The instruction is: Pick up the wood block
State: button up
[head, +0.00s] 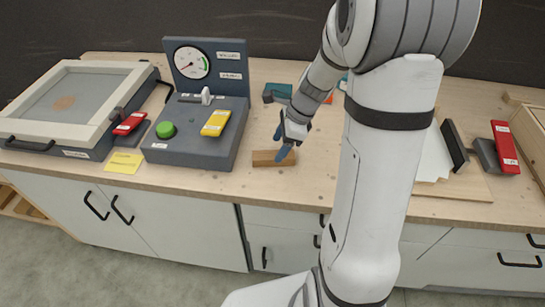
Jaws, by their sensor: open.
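The wood block (265,158) is a small brown piece lying on the light wooden worktop, near its front edge and right of the grey control box. My gripper (281,145) reaches down from the arm with its dark blue fingers at the right part of the block. The fingers are open and partly cover the block's right end. I cannot tell whether they touch it or straddle it.
The grey control box (196,145) with a gauge, green button and yellow switch stands left of the block. A framed press (72,80) is further left. A teal and dark item (277,92) lies behind. Papers (433,155) and a red-handled tool (503,147) are at right.

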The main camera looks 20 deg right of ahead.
aim_at(274, 154)
jog(key=x, duration=0.4)
jog(key=shift+w+f, duration=0.1)
jog(key=shift+f, duration=0.2)
jog(key=c, duration=1.1)
